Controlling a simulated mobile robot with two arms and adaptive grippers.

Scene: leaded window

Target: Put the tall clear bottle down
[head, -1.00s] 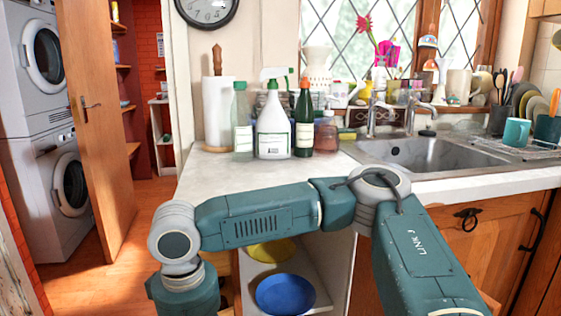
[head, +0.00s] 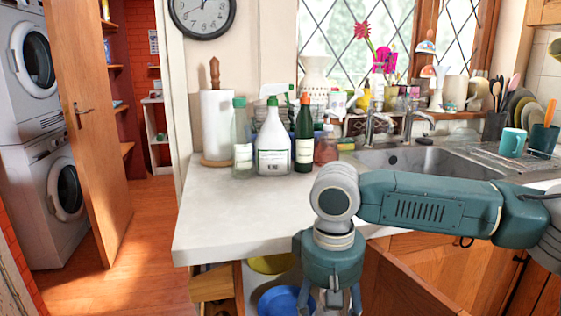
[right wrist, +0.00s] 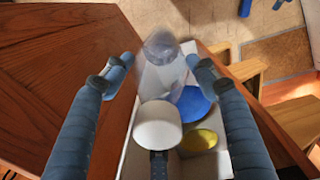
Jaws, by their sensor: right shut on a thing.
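My right gripper (right wrist: 160,66) is shut on a clear, see-through bottle (right wrist: 163,77), with one finger on each side of it. In the head view only the upper part of this gripper (head: 341,298) shows at the bottom edge, in front of the counter, and the held bottle is out of frame. In the right wrist view the bottle is above the open cupboard, with a blue bowl (right wrist: 195,105) and a yellow bowl (right wrist: 198,140) below. My left gripper is not in view.
The counter (head: 235,215) is bare at its front left. Behind stand a clear green-capped bottle (head: 242,150), a white spray bottle (head: 273,145), a dark green bottle (head: 304,140), a pinkish bottle (head: 326,150) and a paper roll (head: 217,125). The sink (head: 425,160) is at right.

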